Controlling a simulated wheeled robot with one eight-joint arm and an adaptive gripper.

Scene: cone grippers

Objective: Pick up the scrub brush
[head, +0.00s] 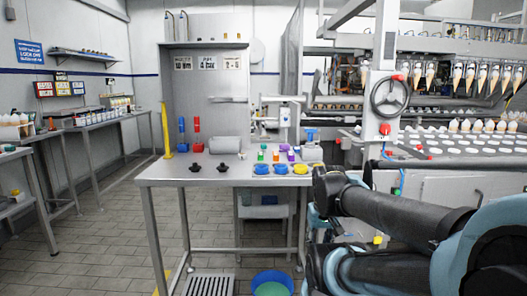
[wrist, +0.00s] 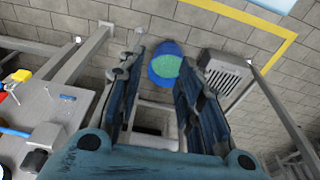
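I cannot tell for certain which thing is the scrub brush. Small coloured tools stand on the metal table (head: 235,176) in the head view: a blue upright one (head: 182,136), a red upright one (head: 197,134) and a tall yellow one (head: 166,132). In the wrist view my gripper (wrist: 160,60) is open, its two dark fingers apart with nothing between them. It points down past the table's edge, over the floor and a blue bucket (wrist: 154,75) with something green inside. The gripper is not clearly visible in the head view, where my arm fills the lower right.
The table also holds a grey cylinder (head: 225,145), two black knobs (head: 195,167) (head: 222,167), and blue (head: 262,169) and yellow (head: 300,169) dishes. The bucket (head: 272,283) stands on the floor beside a grate (head: 210,284). A cone machine stands at right.

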